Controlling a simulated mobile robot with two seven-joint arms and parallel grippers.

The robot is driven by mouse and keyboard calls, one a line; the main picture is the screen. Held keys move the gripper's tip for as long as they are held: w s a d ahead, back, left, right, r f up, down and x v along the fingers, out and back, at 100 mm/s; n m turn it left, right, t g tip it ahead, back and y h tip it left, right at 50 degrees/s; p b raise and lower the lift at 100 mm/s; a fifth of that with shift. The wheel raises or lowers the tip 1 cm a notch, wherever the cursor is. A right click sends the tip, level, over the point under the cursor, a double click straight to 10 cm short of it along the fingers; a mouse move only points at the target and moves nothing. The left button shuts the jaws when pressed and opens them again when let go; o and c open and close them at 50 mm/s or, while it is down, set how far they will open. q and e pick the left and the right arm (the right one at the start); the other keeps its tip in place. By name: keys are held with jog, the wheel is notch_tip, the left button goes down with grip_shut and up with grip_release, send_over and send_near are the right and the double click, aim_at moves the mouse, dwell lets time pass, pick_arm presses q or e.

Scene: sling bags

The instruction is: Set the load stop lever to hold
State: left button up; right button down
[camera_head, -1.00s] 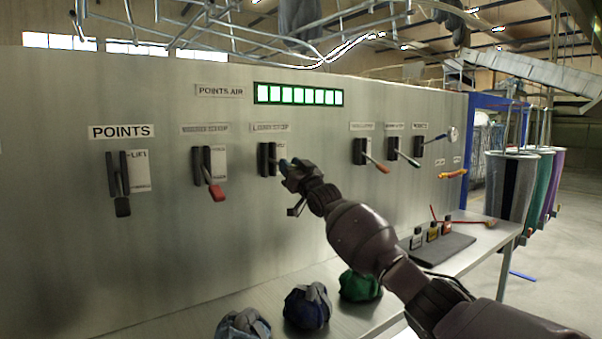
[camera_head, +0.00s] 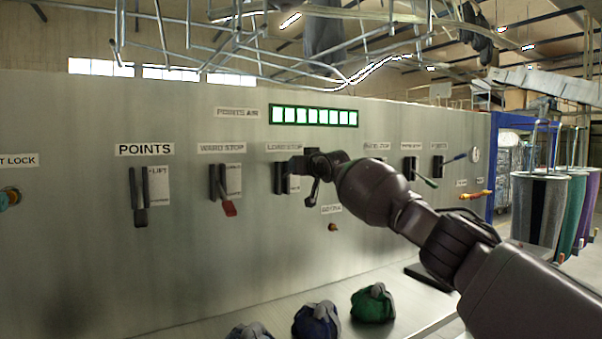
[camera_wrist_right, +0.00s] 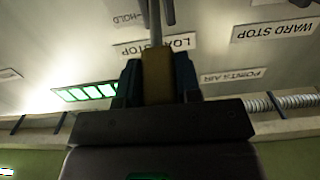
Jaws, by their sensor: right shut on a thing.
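The load stop lever's black housing (camera_head: 280,178) is on the grey panel under the LOAD STOP sign (camera_head: 284,147). My right gripper (camera_head: 298,165) is at this lever and hides its handle in the head view. In the right wrist view the gripper (camera_wrist_right: 157,82) is shut on the lever's brownish handle (camera_wrist_right: 157,72), with a dark finger on each side. The lever's grey stem (camera_wrist_right: 153,22) runs up from the handle towards the panel. The left gripper is not in view.
The points lever (camera_head: 139,205) and the red-handled ward stop lever (camera_head: 229,208) are to the left. Several bundled bags, one green (camera_head: 373,304), lie on the ledge below.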

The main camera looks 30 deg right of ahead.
jog(key=shift+w+r, duration=0.1)
jog(key=shift+r, duration=0.15)
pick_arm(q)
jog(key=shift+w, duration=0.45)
pick_arm(e)
jog(key=shift+r+g, duration=0.15)
jog(key=shift+g, duration=0.25)
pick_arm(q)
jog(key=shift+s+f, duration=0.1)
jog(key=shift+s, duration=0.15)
pick_arm(e)
jog(key=shift+r, duration=0.15)
jog(key=c, duration=0.8)
grip_release()
jog(key=shift+w, duration=0.1)
